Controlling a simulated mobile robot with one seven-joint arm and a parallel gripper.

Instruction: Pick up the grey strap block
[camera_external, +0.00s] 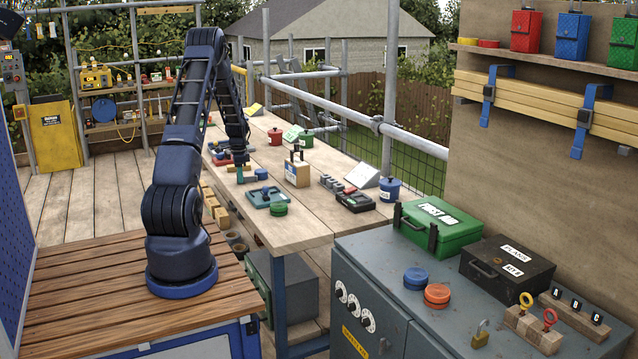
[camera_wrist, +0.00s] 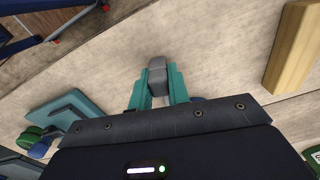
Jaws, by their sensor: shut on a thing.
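The grey strap block (camera_wrist: 157,77) shows in the wrist view between the teal fingers of my gripper (camera_wrist: 157,92). The fingers are shut on it from both sides, and its grey end sticks out past their tips. In the external view my gripper (camera_external: 240,174) points down over the left part of the wooden workbench (camera_external: 292,228). The block is too small and covered to make out there. I cannot tell whether it touches the bench top or hangs just above it.
A teal tray-like piece (camera_external: 263,197) lies close by, with green discs (camera_external: 278,209) in front. A wooden block holder (camera_external: 297,173) stands to the right; a pale wooden block (camera_wrist: 294,48) shows in the wrist view. A dark box (camera_external: 355,201) and blue pot (camera_external: 389,189) are farther right.

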